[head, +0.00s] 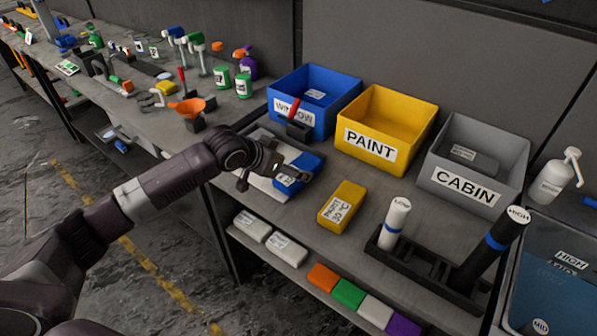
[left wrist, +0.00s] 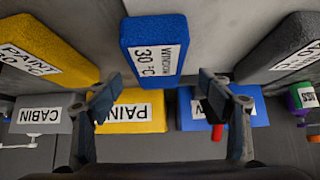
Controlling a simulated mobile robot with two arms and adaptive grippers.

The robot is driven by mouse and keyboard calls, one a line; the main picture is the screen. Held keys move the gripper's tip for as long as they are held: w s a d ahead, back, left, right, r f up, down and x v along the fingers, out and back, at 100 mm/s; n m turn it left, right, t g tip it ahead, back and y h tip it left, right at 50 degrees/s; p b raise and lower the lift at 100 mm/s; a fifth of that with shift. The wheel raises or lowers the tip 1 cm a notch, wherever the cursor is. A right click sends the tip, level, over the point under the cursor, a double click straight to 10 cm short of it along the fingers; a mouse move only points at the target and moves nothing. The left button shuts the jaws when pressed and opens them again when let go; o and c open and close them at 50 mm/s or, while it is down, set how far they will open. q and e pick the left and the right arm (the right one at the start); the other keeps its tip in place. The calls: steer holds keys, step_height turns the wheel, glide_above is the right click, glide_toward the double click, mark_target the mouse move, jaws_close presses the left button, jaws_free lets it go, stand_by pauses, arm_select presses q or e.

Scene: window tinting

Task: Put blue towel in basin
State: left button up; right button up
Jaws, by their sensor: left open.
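The blue towel (head: 297,180) is a folded block lying on the workbench, in front of the blue basin. It also shows in the left wrist view (left wrist: 140,45), with a label reading "WINDOW 30°C". The blue basin (head: 330,119) stands behind it with a partly covered "WINDOW" label; it also shows in the left wrist view (left wrist: 259,108). My left gripper (head: 274,172) is at the blue towel and hides part of it in the head view. In the left wrist view, its fingers (left wrist: 159,88) are spread wide, with nothing held between them. My right gripper is not in view.
A yellow basin (head: 426,130) marked "PAINT" and a grey basin (head: 516,163) marked "CABIN" stand right of the blue one. A yellow towel (head: 343,203) lies right of the blue towel. A dark rack (head: 420,264) holds rolls at front right. Tools and bottles crowd the left bench.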

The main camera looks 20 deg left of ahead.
arm_select(q)
steer(key=shift+p+x, duration=0.4)
steer(key=shift+x, duration=1.85)
steer(key=shift+s+d, duration=0.1)
steer(key=shift+c, duration=0.5)
steer(key=c, duration=1.4)
steer(key=shift+o, duration=0.2)
steer(key=shift+r, duration=0.1)
